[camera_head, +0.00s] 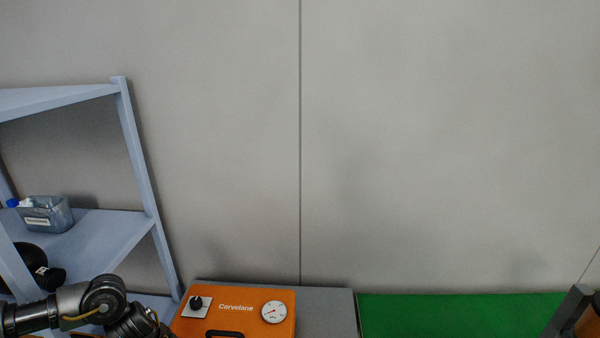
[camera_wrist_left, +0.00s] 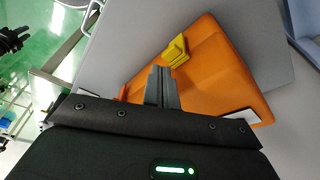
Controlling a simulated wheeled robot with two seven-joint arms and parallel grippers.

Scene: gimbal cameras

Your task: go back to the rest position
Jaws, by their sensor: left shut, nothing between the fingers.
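My left arm (camera_head: 85,305) comes in at the lower left of the head view, in front of the shelf; its gripper is below the frame there. In the left wrist view my left gripper (camera_wrist_left: 162,87) is shut with its fingers together and nothing between them. It is over the orange Corvelane box (camera_wrist_left: 205,75), near a yellow part on its face; I cannot tell the gap. A black shape (camera_wrist_left: 12,40) at the wrist view's left edge may be my right gripper, too small and cut off to read.
The orange box (camera_head: 240,315) has a knob and a dial and stands on a grey surface. Left of it is a blue-grey shelf (camera_head: 135,150) with a clear container (camera_head: 45,214) and a black object (camera_head: 40,268). A green surface (camera_head: 450,315) lies to the right, before a wall.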

